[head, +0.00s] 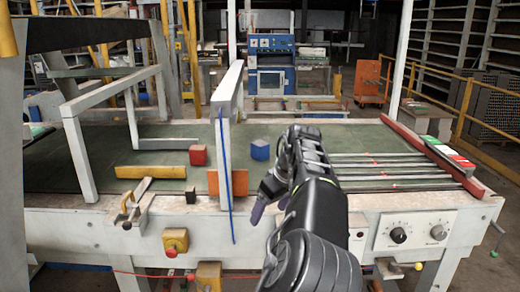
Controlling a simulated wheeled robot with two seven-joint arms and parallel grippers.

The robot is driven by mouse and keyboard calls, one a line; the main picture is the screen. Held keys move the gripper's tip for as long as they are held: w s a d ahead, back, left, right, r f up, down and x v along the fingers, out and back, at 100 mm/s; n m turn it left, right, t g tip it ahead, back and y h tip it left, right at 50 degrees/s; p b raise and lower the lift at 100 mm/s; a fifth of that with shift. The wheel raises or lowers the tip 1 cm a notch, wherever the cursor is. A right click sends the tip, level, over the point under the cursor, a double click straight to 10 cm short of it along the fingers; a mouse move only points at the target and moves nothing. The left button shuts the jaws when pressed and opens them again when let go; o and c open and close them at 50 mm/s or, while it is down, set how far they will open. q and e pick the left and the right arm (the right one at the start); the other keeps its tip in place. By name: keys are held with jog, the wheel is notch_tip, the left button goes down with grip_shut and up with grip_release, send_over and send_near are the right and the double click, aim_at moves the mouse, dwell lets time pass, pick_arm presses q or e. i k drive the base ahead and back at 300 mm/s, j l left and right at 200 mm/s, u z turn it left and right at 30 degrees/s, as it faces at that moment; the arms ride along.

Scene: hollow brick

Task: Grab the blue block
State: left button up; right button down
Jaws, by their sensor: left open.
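The blue block (260,150) is a small cube on the green surface of the long machine table (355,135), just right of the white upright frame. My left gripper (266,196) is open at the end of a black arm that rises from the bottom of the head view. It is below the block in the picture, nearer to me and over the table's front edge. The gripper and block are apart, with nothing seen between the fingers. The block's top and front faces show clearly. My right gripper is not in view.
A white frame with an upright post (225,120) stands left of the block, with an orange plate (228,183) at its foot. Metal rods (400,170) cross the table at right.

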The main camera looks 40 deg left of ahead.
aim_at(259, 150)
jog(key=i+j, duration=0.45)
jog(key=j, duration=0.15)
jog(key=i+j, duration=0.95)
jog(key=j, duration=0.2)
